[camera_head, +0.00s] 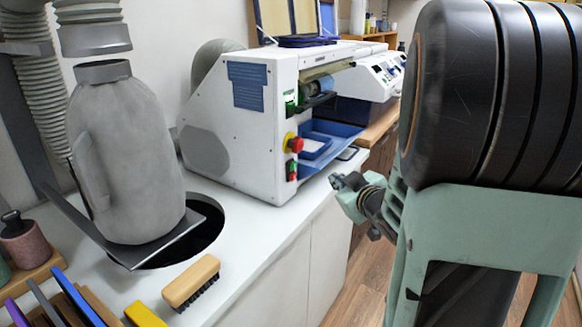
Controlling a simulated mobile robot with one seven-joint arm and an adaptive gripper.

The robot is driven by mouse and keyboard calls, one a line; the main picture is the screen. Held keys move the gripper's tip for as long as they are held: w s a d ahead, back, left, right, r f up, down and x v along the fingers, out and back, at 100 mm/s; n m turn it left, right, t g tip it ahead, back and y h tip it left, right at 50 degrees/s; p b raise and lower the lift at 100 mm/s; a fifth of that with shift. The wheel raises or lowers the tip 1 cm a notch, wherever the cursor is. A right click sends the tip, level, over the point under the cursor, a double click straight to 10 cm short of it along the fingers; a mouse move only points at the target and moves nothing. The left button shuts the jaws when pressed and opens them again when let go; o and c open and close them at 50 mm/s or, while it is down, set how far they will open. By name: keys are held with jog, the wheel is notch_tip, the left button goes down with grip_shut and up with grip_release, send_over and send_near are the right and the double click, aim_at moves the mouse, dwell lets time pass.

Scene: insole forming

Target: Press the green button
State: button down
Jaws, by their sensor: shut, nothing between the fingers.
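The white machine (245,120) stands on the counter, with its control edge facing right. A small green button (291,108) sits high on that edge. Below it is a red knob on a yellow base (294,145), and lower still a small switch with green and red parts (291,170). My gripper (338,182) is shut and empty, to the right of the machine and below the green button, apart from it. Its fingers look small and partly blend with the wrist behind.
A blue tray (345,132) juts from the machine's right side. A grey sleeve-like form (125,150) stands left over a round hole. A wooden brush (191,283) lies on the white counter (250,235). Wooden floor (370,270) shows at right. My arm fills the right side.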

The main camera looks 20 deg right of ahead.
aim_at(293, 166)
jog(key=shift+a, duration=0.1)
jog(key=w+a+b, duration=0.2)
jog(key=w+a, duration=0.3)
jog(key=w, duration=0.2)
dwell(0.4)
jog(key=shift+a+b, duration=0.2)
jog(key=shift+b, duration=0.2)
dwell(0.9)
jog(key=shift+w+a, duration=0.2)
jog(key=shift+w, duration=0.1)
